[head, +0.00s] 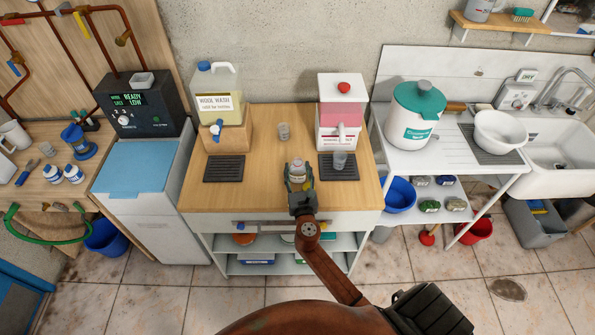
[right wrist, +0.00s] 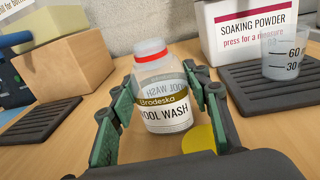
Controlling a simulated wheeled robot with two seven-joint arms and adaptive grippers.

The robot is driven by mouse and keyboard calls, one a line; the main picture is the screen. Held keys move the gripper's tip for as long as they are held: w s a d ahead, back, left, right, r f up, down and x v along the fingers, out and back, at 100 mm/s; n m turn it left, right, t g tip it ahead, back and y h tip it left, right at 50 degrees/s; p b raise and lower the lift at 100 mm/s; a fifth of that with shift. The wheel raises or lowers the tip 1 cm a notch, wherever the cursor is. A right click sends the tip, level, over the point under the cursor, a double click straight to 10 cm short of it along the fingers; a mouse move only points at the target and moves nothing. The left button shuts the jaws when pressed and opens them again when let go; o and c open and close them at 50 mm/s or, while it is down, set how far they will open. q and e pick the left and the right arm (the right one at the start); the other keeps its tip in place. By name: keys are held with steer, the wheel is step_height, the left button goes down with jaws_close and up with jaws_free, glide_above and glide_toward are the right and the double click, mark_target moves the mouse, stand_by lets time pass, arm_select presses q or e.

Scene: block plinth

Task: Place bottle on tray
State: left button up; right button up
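A clear bottle (right wrist: 165,95) with a red neck ring and a "Wool Wash" label stands upright in the right wrist view. It also shows in the head view (head: 300,171) near the middle front of the wooden counter. A dark ribbed tray (head: 223,168) lies in front of the wool wash jug. Another dark tray (head: 327,172) lies in front of the soaking powder dispenser and bears a clear measuring cup (head: 340,160). My left gripper is not in view.
The wool wash jug (head: 220,90) stands on a wooden block (head: 226,137) at the back left. The soaking powder dispenser (head: 341,110) stands at the back right. A small clear container (head: 284,131) is between them. The counter (head: 262,185) is bare between the left tray and my gripper.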

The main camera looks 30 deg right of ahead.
steer(key=c, duration=0.7)
